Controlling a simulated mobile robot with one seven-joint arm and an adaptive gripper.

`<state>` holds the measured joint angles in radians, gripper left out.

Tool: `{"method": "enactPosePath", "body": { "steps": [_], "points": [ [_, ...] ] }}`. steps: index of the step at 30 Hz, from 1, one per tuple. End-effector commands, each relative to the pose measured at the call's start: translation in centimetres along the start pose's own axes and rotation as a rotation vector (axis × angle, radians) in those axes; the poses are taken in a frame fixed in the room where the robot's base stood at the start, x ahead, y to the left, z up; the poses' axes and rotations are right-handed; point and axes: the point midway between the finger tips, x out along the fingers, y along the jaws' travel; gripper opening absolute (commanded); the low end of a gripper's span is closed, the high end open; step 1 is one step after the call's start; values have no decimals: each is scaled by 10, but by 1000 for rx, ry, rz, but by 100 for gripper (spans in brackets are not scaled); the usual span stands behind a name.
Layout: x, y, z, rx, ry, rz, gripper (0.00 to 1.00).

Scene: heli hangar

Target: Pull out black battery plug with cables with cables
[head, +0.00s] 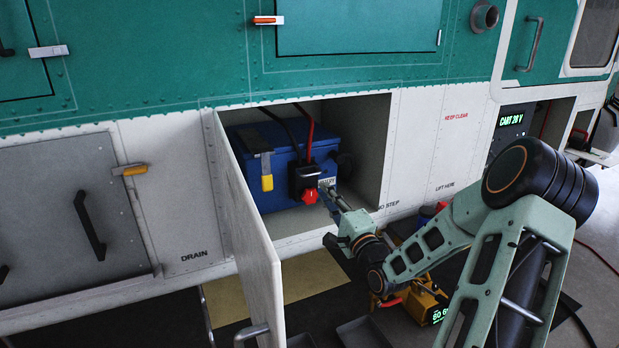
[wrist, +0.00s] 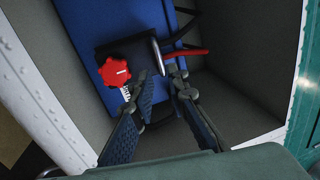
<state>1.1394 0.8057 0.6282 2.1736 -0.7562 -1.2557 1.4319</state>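The blue battery (head: 238,182) sits inside an open compartment in the aircraft's side; it also shows in the wrist view (wrist: 95,18). The black plug (head: 299,180) is on the battery's front and carries a red star-shaped knob (head: 309,196). A black cable (head: 284,130) and a red cable (head: 311,128) rise from it. In the wrist view, the knob (wrist: 114,71) is left of my fingers, and a silver handle (wrist: 156,56) lies just beyond the fingertips. Whether a fingertip touches the handle, I cannot tell.
The compartment door (head: 250,225) hangs open on the left. A strap with a yellow end (head: 266,172) lies over the battery. The compartment's right wall (head: 372,140) and floor edge are close to my arm. A yellow unit (head: 421,300) stands on the ground below.

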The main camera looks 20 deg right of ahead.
Motion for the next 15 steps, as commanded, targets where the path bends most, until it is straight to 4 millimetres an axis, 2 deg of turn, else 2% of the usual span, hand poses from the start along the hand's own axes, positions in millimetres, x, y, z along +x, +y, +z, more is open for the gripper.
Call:
{"method": "enactPosePath", "body": {
  "steps": [9,15],
  "points": [
    [61,0,2,-2,-2,0,15],
    [87,0,1,-2,0,1,15]
  ]
}}
